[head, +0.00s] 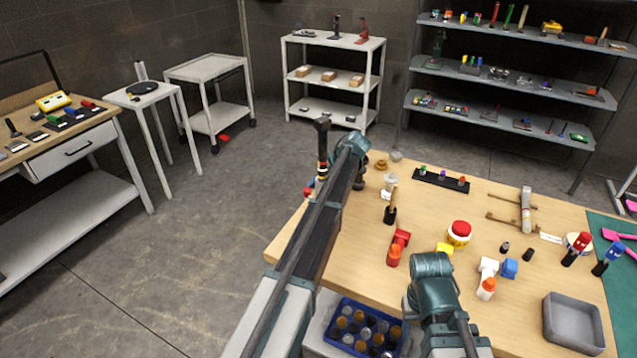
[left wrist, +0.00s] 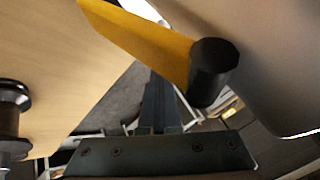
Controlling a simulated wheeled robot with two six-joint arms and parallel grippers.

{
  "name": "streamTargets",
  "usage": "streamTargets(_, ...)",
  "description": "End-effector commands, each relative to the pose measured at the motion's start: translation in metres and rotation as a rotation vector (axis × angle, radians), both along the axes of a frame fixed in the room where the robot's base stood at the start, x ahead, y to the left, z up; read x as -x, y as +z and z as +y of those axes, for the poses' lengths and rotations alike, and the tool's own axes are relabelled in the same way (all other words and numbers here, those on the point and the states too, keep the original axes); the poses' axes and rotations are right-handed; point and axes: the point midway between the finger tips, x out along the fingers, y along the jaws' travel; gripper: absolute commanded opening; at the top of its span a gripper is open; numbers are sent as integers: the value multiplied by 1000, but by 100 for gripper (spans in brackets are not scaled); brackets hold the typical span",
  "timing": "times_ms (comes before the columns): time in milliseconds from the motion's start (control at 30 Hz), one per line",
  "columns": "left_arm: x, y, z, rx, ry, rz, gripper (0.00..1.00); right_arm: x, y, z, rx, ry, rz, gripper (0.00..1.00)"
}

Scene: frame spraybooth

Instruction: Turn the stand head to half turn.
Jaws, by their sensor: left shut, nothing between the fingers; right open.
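In the left wrist view a yellow bar (left wrist: 145,38) ends in a black round grip (left wrist: 213,70), close ahead; it looks like a stand-head handle, but I cannot tell its turn. In the head view a dark upright piece with a black top (head: 322,126) shows left of my left arm's end; I cannot tell whether it belongs to the stand. My left gripper (left wrist: 158,105) is shut and empty, its fingers below and left of the black grip, with no clear contact. My left arm hides its fingers in the head view. My right arm's wrist is over the bench; its fingers are hidden.
The wooden bench (head: 335,235) carries a red-capped jar (head: 459,233), a grey tray (head: 573,322) and several small items. A blue crate (head: 362,328) sits below. A white stand with a black disc (head: 142,88) is at the left. Open floor lies left of the bench.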

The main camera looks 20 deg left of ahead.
Motion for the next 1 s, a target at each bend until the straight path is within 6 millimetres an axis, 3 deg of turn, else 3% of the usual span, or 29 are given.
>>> streamTargets(267, 10, 0, 10, 0, 1, 1, 0, 0, 0, 0, 0, 0, 0, 50)
streamTargets(600, 19, 0, 19, 0, 143, 0, 0, 0, 0, 0, 0, 0, 0, 50)
streamTargets(1000, 27, 0, 24, 0, 138, 0, 0, 0, 0, 0, 0, 0, 0, 50)
